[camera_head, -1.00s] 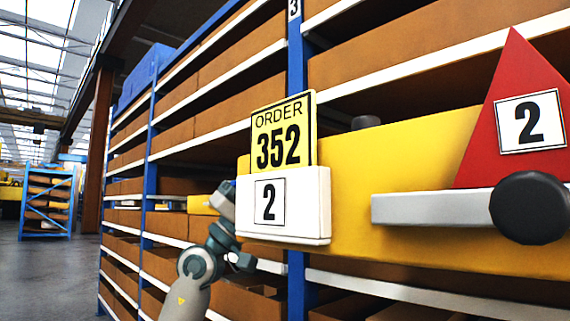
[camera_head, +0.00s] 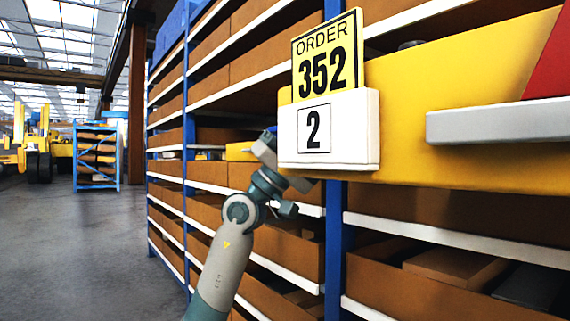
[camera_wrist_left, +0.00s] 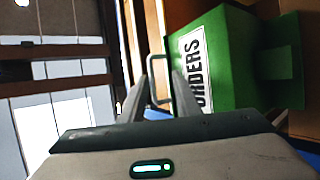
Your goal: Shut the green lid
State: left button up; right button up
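A green box-like piece (camera_wrist_left: 235,62) marked "ORDERS" shows in the left wrist view, right of centre. I cannot tell its lid from its body there. A thin grey U-shaped handle (camera_wrist_left: 151,66) stands out from its left side. My left gripper (camera_wrist_left: 159,76) is open, with the handle between or just beyond its fingertips; contact is not clear. In the head view my left arm reaches up toward the shelf, and its gripper end is hidden behind the white card holder (camera_head: 354,132). The green piece does not show there. My right gripper is out of view.
A yellow beam (camera_head: 430,130) with a grey bar (camera_head: 500,122) juts across the head view at right. The holder carries an "ORDER 352" card (camera_head: 328,60). Blue racking with brown bins (camera_head: 281,255) stands behind. The floor (camera_head: 100,240) at left is clear.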

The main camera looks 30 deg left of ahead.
pick_arm(q)
jog(key=v, duration=1.6)
jog(key=shift+s+a+f, duration=0.15)
jog(key=shift+a+f, duration=0.05)
jog(key=shift+a, duration=0.05)
